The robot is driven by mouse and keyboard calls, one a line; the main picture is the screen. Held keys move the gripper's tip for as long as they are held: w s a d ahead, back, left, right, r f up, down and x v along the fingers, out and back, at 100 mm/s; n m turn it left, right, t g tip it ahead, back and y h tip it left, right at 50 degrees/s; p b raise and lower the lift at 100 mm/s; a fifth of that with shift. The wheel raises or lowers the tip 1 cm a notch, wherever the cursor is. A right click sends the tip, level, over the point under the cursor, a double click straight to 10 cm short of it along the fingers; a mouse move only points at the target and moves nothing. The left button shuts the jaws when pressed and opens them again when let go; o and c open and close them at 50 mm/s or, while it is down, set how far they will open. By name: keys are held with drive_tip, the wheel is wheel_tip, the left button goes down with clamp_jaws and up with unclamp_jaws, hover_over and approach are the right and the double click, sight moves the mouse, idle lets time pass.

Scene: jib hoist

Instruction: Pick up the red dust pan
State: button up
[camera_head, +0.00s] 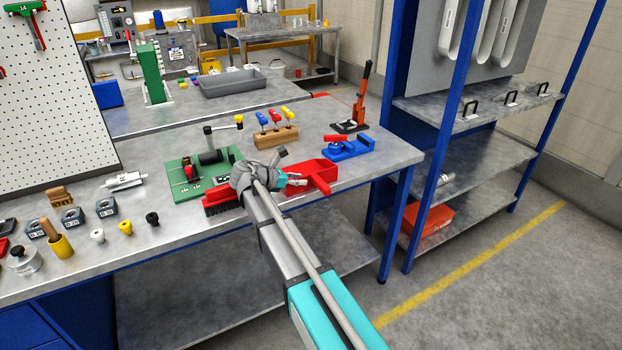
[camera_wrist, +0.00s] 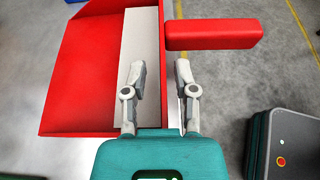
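The red dust pan (camera_head: 318,170) lies on the workbench near its front right edge. In the wrist view, its wide red tray (camera_wrist: 85,75) fills the left, with a pale strip along its right side. Its thick red handle (camera_wrist: 212,34) sticks out to the right. My gripper (camera_wrist: 160,70) is open, its two fingers apart above the pan's right edge, just below the handle in the picture. Nothing is between the fingertips that I can see being gripped. In the head view, my arm partly hides the pan, and the gripper (camera_head: 293,181) is small beside it.
A red brush (camera_head: 222,202) and a green board (camera_head: 186,183) with tools lie left of the pan. A blue vise (camera_head: 346,149), a wooden block with colored-handled tools (camera_head: 275,137) and an orange-handled tool (camera_head: 361,100) stand behind. A blue-framed shelf (camera_head: 440,150) rises at right.

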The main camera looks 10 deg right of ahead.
clamp_jaws()
drive_tip(key=shift+r, duration=0.15)
wheel_tip(320, 180, up, 2)
drive_tip(key=shift+p, duration=1.15)
drive_tip(key=s+a+r+p, duration=0.6)
drive_tip(key=s+r+p, duration=0.4)
drive_tip(key=s, duration=0.2)
drive_tip(key=shift+s+a+r+p, duration=0.2)
drive_tip(key=shift+a+r+p, duration=0.05)
drive_tip(key=shift+r+p, duration=0.15)
